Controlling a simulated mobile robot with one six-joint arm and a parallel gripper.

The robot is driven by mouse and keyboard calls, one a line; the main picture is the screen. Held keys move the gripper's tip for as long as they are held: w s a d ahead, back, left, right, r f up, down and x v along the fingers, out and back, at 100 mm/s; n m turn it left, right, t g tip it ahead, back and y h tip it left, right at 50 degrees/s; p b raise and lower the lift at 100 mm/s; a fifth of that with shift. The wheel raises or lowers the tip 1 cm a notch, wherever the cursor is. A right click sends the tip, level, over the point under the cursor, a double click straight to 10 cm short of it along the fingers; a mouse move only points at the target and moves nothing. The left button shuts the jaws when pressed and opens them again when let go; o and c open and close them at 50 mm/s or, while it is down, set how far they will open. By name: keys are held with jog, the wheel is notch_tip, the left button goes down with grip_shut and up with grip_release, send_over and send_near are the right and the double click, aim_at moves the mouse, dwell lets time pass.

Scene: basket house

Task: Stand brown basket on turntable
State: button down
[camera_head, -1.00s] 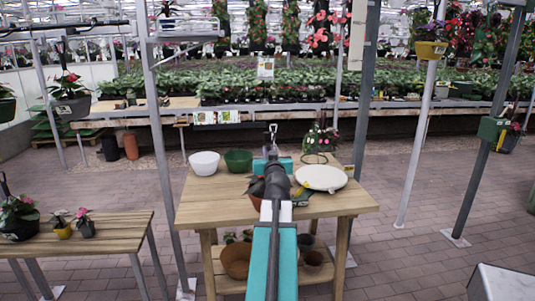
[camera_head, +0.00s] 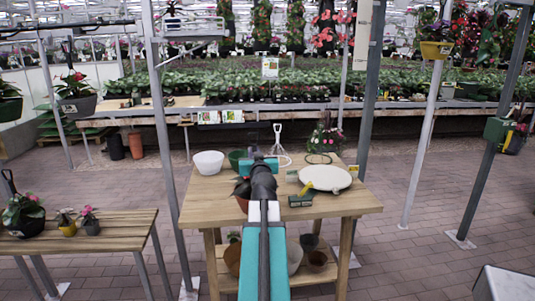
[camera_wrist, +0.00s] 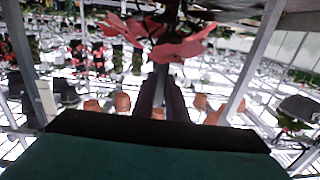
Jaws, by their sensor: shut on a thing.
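The brown basket (camera_head: 242,205), a red-brown pot with a dark-leaved plant, shows just left of my arm over the wooden table, partly hidden by my wrist. My gripper (camera_head: 262,163) is beside it, its fingers hidden in the head view. In the wrist view, the dark fingers (camera_wrist: 162,84) are shut on a thin upright part below pinkish-red leaves (camera_wrist: 170,40); I take this as the basket's. The turntable (camera_head: 325,178), a round cream disc, lies empty on the table's right half, to the right of my gripper and apart from the basket.
A white pot (camera_head: 208,162) and a green pot (camera_head: 236,159) stand at the table's back left. A white-handled fork (camera_head: 278,137) stands behind my gripper. A small green-and-yellow block (camera_head: 301,199) lies near the turntable's left edge. A grey post (camera_head: 367,100) rises behind the table's right.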

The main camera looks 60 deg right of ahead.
jog(key=w+a+f+n+t+y, duration=0.1)
jog(key=w+a+n+t+y, duration=0.45)
jog(key=w+a, duration=2.25)
jog(key=w+a+n+y, duration=0.2)
jog(key=w+a+y, duration=0.2)
jog(key=a, duration=1.6)
jog(key=w+a+n+t+y, duration=0.1)
jog(key=w+a+n+y, duration=0.2)
jog(key=a, duration=1.8)
jog(key=shift+w+f+y, duration=0.4)
jog(key=shift+w+y, duration=0.45)
jog(key=shift+a+t, duration=0.25)
